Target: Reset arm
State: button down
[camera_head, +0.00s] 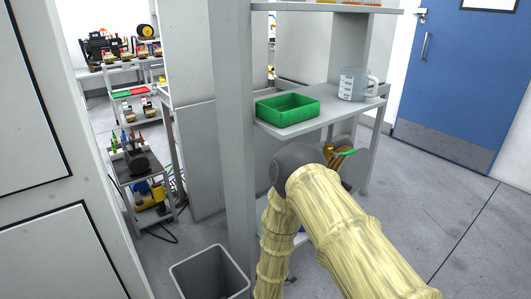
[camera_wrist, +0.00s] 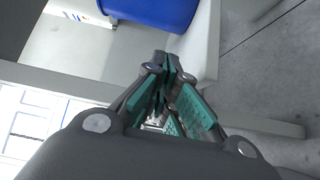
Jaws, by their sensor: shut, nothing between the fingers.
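My arm, in a pale yellow sleeve, reaches up from the lower right in the head view and bends at a dark grey joint in front of the shelf unit. My gripper (camera_wrist: 165,68) shows in the wrist view with its dark fingers and green pads drawn together at the tips. Nothing is held between them. Beyond the tips is a grey shelf surface with a blue rounded object (camera_wrist: 160,12) at the top. In the head view the gripper is mostly hidden behind the arm, so I cannot tell its exact place there.
A grey shelf (camera_head: 335,115) holds a green tray (camera_head: 288,112) and a clear measuring jug (camera_head: 354,85). A grey bin (camera_head: 208,272) stands on the floor left of my arm. A cart (camera_head: 150,170) is at the left. Open floor lies before the blue door (camera_head: 462,85).

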jog(key=s+d+f+m+g+y, duration=0.1)
jog(key=s+d+f+m+g, duration=0.35)
jog(key=s, duration=0.45)
jog(key=s+d+f+m+g+y, duration=0.1)
jog(key=s+d+f+m+g, duration=0.3)
jog(key=s, duration=0.6)
jog(key=s+d+f+m+g, duration=0.25)
jog(key=s+d+f, duration=0.35)
jog(key=s, duration=0.3)
jog(key=s+d+r+m+g+y, duration=0.1)
jog(key=s+d+m+g, duration=0.15)
jog(key=s, duration=0.65)
jog(key=s+d+r+m+g, duration=0.1)
jog(key=s+r+m+g, duration=0.2)
jog(key=s, duration=0.7)
notch_tip(320, 180, up, 17)
jog(key=g+p, duration=0.1)
jog(key=p, duration=1.7)
jog(key=shift+w+r+p, duration=0.2)
jog(key=shift+w+p, duration=0.05)
jog(key=shift+p, duration=0.05)
